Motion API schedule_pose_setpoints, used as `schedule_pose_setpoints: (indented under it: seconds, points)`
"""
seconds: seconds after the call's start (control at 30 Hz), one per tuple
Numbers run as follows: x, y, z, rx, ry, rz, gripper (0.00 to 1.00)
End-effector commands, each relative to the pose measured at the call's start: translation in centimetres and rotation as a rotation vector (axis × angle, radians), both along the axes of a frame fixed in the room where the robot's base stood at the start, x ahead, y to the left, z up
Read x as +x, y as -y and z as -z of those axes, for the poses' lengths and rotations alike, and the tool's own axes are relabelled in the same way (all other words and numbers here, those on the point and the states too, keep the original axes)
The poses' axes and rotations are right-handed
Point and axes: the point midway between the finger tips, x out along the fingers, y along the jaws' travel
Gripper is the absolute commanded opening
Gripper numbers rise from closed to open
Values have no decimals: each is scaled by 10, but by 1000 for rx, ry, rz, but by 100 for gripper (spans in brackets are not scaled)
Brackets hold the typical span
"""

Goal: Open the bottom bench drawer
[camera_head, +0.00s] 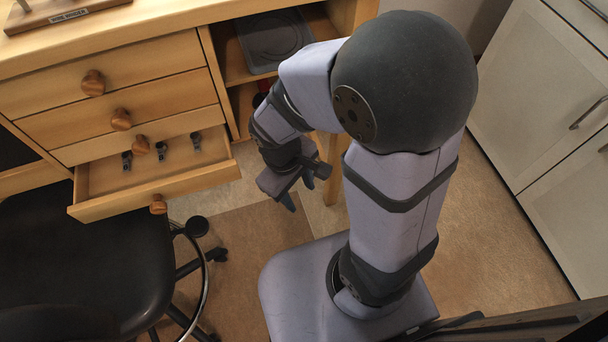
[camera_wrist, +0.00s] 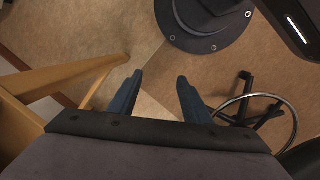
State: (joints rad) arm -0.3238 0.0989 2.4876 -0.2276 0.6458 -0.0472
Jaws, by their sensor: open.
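The wooden bench (camera_head: 150,30) has a stack of drawers with round wooden knobs at the left of the head view. The bottom drawer (camera_head: 110,204) is pulled out well past the fronts above it. Its knob (camera_head: 158,205) is on the front panel. Several small dark items (camera_head: 161,150) lie inside, near the back. My gripper (camera_head: 298,192) is to the right of the drawer, apart from it, pointing down. In the wrist view my gripper (camera_wrist: 158,82) has its two dark fingers spread, with only floor between them.
A black chair (camera_head: 75,250) stands close in front of the open drawer, its wheeled base on the floor. Open shelves (camera_head: 240,65) are right of the drawers, beside a bench leg (camera_head: 334,170). White cabinets (camera_head: 540,90) stand at the right.

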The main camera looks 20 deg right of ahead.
Motion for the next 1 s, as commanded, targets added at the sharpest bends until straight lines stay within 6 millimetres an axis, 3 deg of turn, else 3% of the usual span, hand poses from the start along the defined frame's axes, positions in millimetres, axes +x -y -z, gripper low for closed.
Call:
schedule_pose_setpoints:
  seconds: [0.1, 0.3, 0.83, 1.0]
  points:
    - [3, 7, -18, 32, 29, 95, 44]
    - [5, 13, -30, 53, 46, 168, 44]
    - [5, 14, -33, 58, 50, 192, 44]
    - [-15, 11, -32, 63, -11, 264, 44]
